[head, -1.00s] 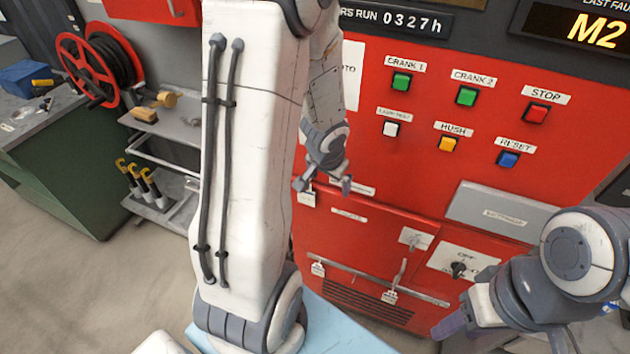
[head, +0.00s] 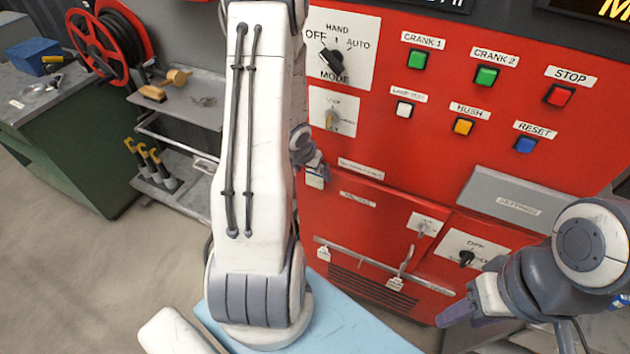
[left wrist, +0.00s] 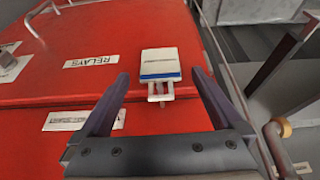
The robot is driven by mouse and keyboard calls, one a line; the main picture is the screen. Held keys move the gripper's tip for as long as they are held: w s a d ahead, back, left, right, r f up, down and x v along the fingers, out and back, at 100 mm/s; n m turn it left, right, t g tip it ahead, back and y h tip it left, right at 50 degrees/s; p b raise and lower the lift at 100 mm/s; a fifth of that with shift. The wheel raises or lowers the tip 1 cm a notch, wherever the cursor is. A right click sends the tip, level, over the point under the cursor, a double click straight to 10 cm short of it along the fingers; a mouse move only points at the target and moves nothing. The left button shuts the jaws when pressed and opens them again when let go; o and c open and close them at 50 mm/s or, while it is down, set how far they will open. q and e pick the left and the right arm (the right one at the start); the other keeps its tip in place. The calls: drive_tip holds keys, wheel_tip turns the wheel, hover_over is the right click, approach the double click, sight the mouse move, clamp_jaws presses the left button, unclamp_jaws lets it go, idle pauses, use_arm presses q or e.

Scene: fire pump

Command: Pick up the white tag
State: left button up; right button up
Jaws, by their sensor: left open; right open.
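The white tag (left wrist: 160,66) with a blue stripe hangs at a small fitting on the red cabinet. It shows ahead of and between the spread fingers of my left gripper (left wrist: 161,76), which is open and empty. In the head view a small white tag (head: 315,180) shows at the cabinet's left edge, just below my left wrist. My left arm hides the left fingers there. My right gripper (head: 458,312) is open at the lower right, away from that tag; its fingers are only partly visible.
Buttons and a mode switch (head: 332,60) are above. A light blue surface (head: 350,325) lies below. A cart (head: 180,105) and hose reel (head: 100,45) stand left.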

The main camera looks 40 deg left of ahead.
sight(314, 175)
use_arm(q)
drive_tip(key=shift+x, duration=1.5)
drive_tip(key=c, duration=1.5)
drive_tip(key=shift+r, duration=0.2)
